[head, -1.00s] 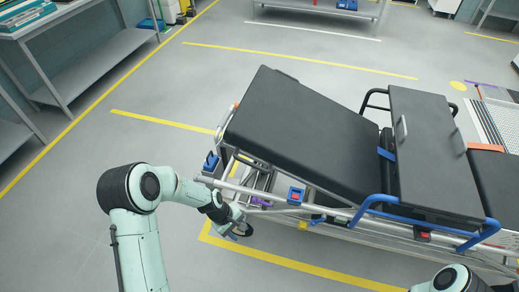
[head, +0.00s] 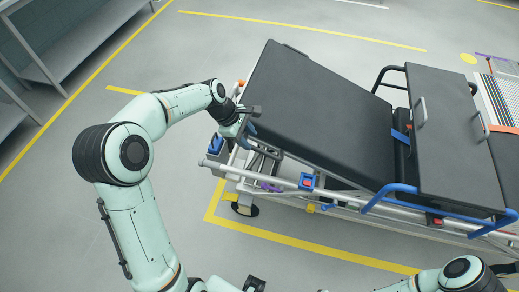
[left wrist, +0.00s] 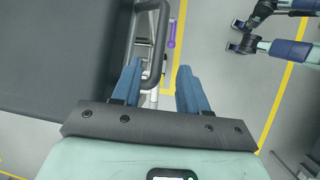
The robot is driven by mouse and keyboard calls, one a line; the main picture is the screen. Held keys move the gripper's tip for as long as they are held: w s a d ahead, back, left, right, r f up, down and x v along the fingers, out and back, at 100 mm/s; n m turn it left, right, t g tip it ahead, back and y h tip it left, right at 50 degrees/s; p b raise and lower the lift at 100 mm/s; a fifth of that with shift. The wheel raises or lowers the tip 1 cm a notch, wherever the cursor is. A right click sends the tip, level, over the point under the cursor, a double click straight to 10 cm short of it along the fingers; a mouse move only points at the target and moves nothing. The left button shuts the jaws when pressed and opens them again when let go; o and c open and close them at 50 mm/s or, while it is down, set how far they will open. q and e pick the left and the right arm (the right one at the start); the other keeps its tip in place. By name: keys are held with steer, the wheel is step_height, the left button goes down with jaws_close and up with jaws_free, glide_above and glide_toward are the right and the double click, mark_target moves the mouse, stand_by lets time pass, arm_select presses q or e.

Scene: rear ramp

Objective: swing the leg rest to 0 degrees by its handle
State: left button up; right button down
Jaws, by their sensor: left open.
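The leg rest (head: 320,105) is a long black pad at the left end of the stretcher, tilted with its left end raised. In the left wrist view its dark underside or surface (left wrist: 55,55) fills the upper left. A dark loop handle (left wrist: 131,45) shows there, its lower end near and between my fingers; I cannot tell whether they touch it. My left gripper (head: 250,118) is at the raised left end of the leg rest, open, with blue fingers (left wrist: 158,88) apart in the wrist view. My right arm shows at the bottom right, its gripper not clearly visible.
The stretcher frame has silver rails and a blue side rail (head: 400,188). A black panel with handles (head: 455,135) stands over its middle. A grey shelf (head: 85,45) is at the upper left. The floor left of the stretcher is clear.

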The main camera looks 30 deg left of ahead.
mark_target(258, 149)
arm_select(q)
steer(key=x, duration=0.8)
steer(key=shift+w+d+f, duration=0.1)
steer(key=shift+w+f, duration=0.05)
steer(key=shift+f, duration=0.25)
jaws_close()
steer(key=shift+f, duration=0.1)
